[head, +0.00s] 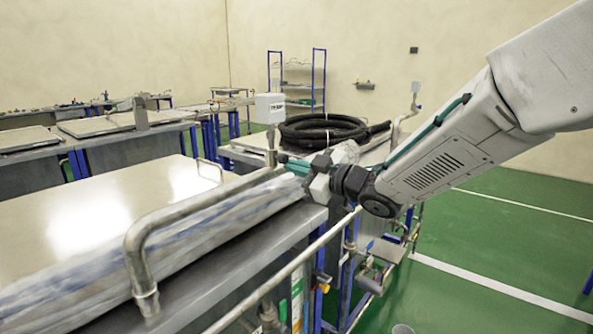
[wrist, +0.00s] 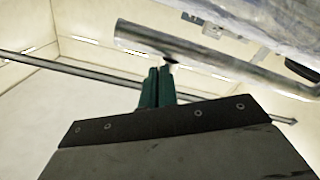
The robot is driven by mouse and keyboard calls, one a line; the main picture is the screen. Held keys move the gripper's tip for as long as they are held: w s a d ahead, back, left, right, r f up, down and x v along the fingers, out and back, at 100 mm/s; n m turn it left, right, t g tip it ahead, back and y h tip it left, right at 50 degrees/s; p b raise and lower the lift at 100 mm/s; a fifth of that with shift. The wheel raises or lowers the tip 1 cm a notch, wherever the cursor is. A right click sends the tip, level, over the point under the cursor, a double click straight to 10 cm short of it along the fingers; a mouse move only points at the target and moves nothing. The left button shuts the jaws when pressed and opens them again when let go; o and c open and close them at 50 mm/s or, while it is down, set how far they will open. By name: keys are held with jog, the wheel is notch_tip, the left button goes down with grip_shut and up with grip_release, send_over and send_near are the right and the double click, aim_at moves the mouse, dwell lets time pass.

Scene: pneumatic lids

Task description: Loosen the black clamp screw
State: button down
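My gripper (wrist: 159,72) shows in the wrist view as two teal fingers side by side, with almost no gap between them. A small black piece (wrist: 171,59), which looks like the clamp screw, sits just at the fingertips under a metal pipe (wrist: 205,68). I cannot tell if the fingers touch it. In the head view my gripper (head: 292,165) reaches the far end of the bent metal pipe (head: 190,207), at the foot of the white box (head: 269,108). The screw cannot be made out there.
A long lidded tank (head: 110,215) with a plastic-wrapped edge fills the left front. A coiled black hose (head: 325,131) lies on the tank behind. A rail (head: 285,270) runs along the front side. Green floor (head: 480,240) is clear at right.

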jog(key=shift+w+d+r, duration=0.15)
jog(key=shift+w+r, duration=0.05)
jog(key=shift+r, duration=0.2)
jog(key=shift+w+d+f, duration=0.1)
jog(key=shift+f, duration=0.05)
jog(key=v, duration=0.6)
jog(key=shift+f, duration=0.2)
dwell(0.4)
jog(key=shift+d, duration=0.15)
jog(key=shift+w+a+f, duration=0.15)
jog(key=shift+w+a, duration=0.25)
jog(key=shift+a, duration=0.6)
jog(key=shift+w+a+f, duration=0.15)
jog(key=shift+w+a, duration=0.2)
jog(key=shift+a, duration=0.65)
jog(key=shift+w+a+f, duration=0.15)
jog(key=shift+w+a, duration=0.25)
jog(key=shift+a, duration=0.6)
jog(key=shift+r, duration=0.25)
